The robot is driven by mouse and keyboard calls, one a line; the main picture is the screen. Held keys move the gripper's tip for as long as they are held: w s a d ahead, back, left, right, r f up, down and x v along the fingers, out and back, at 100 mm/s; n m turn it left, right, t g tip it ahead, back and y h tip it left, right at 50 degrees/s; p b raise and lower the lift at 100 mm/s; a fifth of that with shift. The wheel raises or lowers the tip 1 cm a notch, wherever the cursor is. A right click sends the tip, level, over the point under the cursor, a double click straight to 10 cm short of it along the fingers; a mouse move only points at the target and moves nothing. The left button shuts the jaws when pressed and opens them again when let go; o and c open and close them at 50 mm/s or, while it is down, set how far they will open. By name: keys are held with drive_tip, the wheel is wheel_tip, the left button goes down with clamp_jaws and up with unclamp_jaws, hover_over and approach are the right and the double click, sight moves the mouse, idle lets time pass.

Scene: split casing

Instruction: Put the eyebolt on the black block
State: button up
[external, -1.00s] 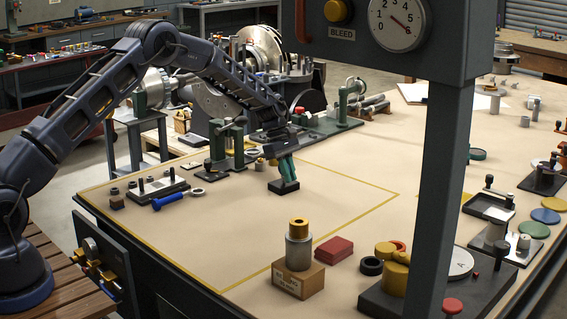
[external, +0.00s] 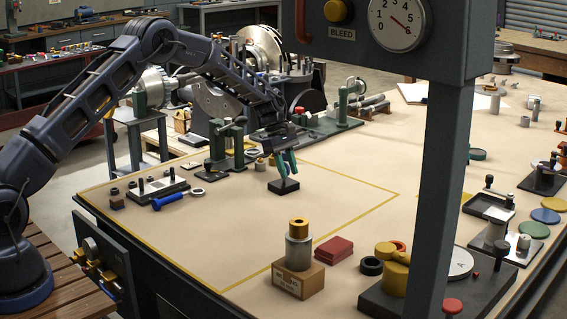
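The black block (external: 284,186) lies flat on the tan bench inside the yellow outline. My gripper (external: 286,167) points down just over it, with two green fingers whose tips are close above the block. A gap shows between the fingers and they look open. I cannot make out an eyebolt between the fingers or on the block; it is too small or hidden. A blue bolt-like piece (external: 169,201) lies on the bench to the left, with a pale ring (external: 196,192) at its right end; I cannot tell whether they are joined.
A dark plate with pegs (external: 157,189) and a green clamp fixture (external: 226,148) stand at the left back. A wooden block with a metal cylinder (external: 299,276) and a red block (external: 334,248) stand in front. The outlined area around the black block is mostly clear.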

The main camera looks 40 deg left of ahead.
drive_tip(key=v, duration=1)
drive_tip(key=s+d+r+m+y, duration=0.1)
drive_tip(key=s+r+m, duration=0.1)
drive_tip(key=s+r, duration=0.55)
drive_tip(key=s+d+r+m, duration=0.15)
drive_tip(key=s+r, duration=0.35)
drive_tip(key=r, duration=0.5)
drive_tip(key=s+d+r+m+t+y, duration=0.1)
drive_tip(key=s+r+m, duration=0.2)
drive_tip(key=s+r, duration=0.45)
drive_tip(key=s+r+m+t, duration=0.1)
drive_tip(key=s+r+m, duration=0.25)
drive_tip(key=s, duration=0.65)
drive_tip(key=s+r+m+t+y, duration=0.15)
drive_tip(key=s+m, duration=0.25)
drive_tip(key=s, duration=1.6)
drive_tip(key=s+f+m, duration=0.2)
drive_tip(key=s, duration=0.6)
drive_tip(key=s+f+m+t+y, duration=0.1)
drive_tip(key=s+f+m, duration=0.1)
drive_tip(key=s, duration=0.5)
drive_tip(key=shift+s+f, duration=0.35)
drive_tip(key=shift+f, duration=0.1)
